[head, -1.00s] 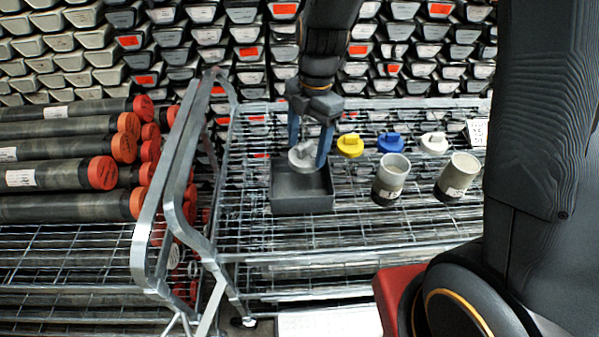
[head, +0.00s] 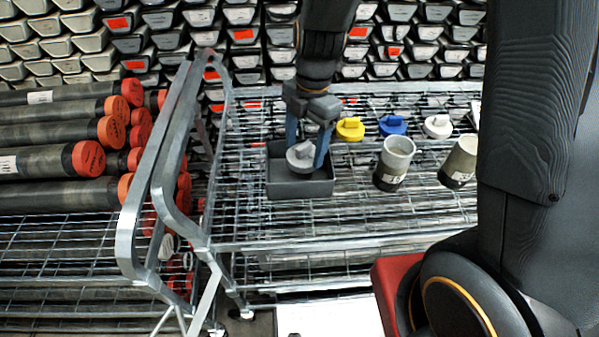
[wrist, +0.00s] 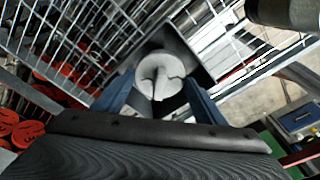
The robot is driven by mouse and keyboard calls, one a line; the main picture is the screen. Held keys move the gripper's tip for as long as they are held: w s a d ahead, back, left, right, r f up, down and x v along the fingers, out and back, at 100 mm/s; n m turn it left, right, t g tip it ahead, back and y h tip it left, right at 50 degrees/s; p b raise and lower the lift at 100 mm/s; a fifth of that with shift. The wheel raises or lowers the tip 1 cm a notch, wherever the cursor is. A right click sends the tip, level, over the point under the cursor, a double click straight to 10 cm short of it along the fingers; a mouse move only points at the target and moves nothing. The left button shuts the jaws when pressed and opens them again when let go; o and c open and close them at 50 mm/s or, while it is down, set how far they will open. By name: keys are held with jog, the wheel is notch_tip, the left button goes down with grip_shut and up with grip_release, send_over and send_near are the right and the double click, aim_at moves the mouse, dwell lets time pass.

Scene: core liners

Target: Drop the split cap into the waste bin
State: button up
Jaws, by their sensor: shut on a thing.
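The split cap (head: 300,156) is a light grey round cap with a raised grip bar. My gripper (head: 306,158) has its two blue fingers shut on it, and the cap is at the mouth of the dark grey waste bin (head: 302,189). In the wrist view the cap (wrist: 158,72) sits between the fingers, with a dark slit in its lower part and the bin (wrist: 199,63) behind it. I cannot tell whether the cap touches the bin's floor.
A yellow cap (head: 350,129), a blue cap (head: 392,125) and a white cap (head: 437,126) lie right of the bin on the wire shelf (head: 345,232). Orange-capped tubes (head: 50,165) fill the left rack.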

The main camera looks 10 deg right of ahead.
jog(key=o, duration=1.1)
jog(key=shift+w+d+r+b, duration=0.15)
jog(key=shift+r+b, duration=0.1)
jog(key=shift+r, duration=1.05)
jog(key=shift+w+d+r+b, duration=0.1)
jog(key=shift+r+b, duration=0.2)
jog(key=shift+r, duration=1)
jog(key=shift+w+d+r+b, duration=0.15)
jog(key=shift+r+b, duration=0.1)
jog(key=shift+r, duration=1.05)
jog(key=shift+s, duration=0.1)
jog(key=shift+s, duration=0.1)
